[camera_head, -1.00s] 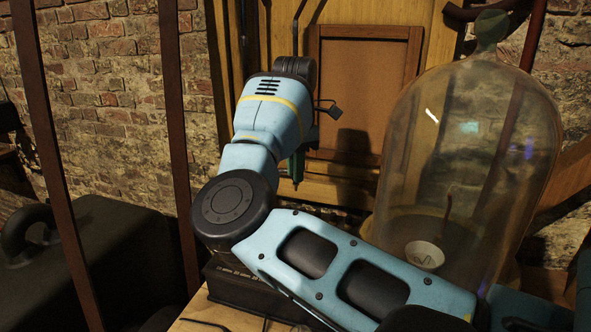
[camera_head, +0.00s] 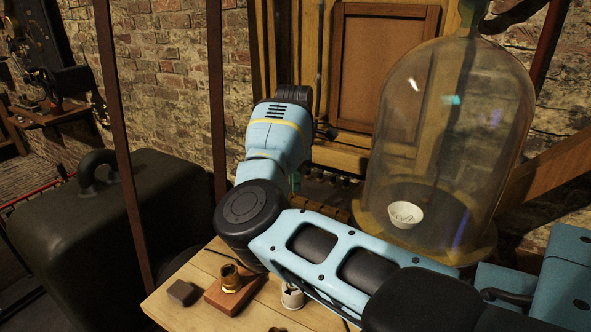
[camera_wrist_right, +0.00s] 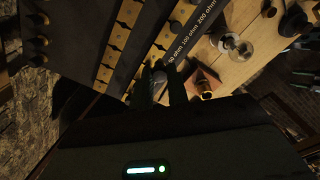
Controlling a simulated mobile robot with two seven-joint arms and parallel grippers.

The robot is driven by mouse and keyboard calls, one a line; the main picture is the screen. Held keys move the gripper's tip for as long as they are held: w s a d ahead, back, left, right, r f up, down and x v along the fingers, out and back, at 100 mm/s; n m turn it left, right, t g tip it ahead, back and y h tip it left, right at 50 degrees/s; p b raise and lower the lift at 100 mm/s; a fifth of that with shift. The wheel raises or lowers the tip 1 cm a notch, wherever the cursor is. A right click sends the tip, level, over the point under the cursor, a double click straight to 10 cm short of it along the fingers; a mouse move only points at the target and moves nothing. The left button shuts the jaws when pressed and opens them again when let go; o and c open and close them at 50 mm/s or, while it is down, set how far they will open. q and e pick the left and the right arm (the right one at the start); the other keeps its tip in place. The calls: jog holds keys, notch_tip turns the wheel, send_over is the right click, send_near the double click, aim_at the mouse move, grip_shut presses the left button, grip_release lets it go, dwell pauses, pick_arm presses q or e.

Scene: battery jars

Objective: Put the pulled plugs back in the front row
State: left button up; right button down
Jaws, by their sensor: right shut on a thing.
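The dark resistance box (camera_wrist_right: 148,66) fills the upper left of the right wrist view. It has brass bars (camera_wrist_right: 113,48) and a strip lettered 50, 100 and 200 ohm. Another plug (camera_wrist_right: 184,11) stands near the lettered row at the top. My right gripper (camera_wrist_right: 161,80) is shut on a dark plug with a greyish round end, over the box's lower edge. I cannot tell whether the plug touches a hole. In the head view my right arm hides most of the box and gripper. My left gripper is out of view.
A glass bell jar (camera_head: 440,130) with a white bowl (camera_head: 405,214) inside stands right of my arm. A wooden block with a brass cup (camera_head: 230,279) and a small dark block (camera_head: 182,292) lie at the table's front left. A black case (camera_head: 110,225) stands left.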

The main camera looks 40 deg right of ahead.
jog(key=shift+a+f, duration=0.15)
jog(key=shift+f, duration=0.05)
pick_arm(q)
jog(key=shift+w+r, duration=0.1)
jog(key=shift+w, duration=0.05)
pick_arm(e)
jog(key=shift+w, duration=0.1)
jog(key=shift+f, duration=0.1)
jog(key=shift+f, duration=0.15)
jog(key=shift+f+b, duration=0.75)
jog(key=shift+f, duration=1.5)
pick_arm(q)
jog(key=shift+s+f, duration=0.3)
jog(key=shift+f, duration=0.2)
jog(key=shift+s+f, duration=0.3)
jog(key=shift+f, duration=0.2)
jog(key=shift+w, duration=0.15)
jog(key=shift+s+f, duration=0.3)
pick_arm(e)
jog(key=shift+f, duration=0.5)
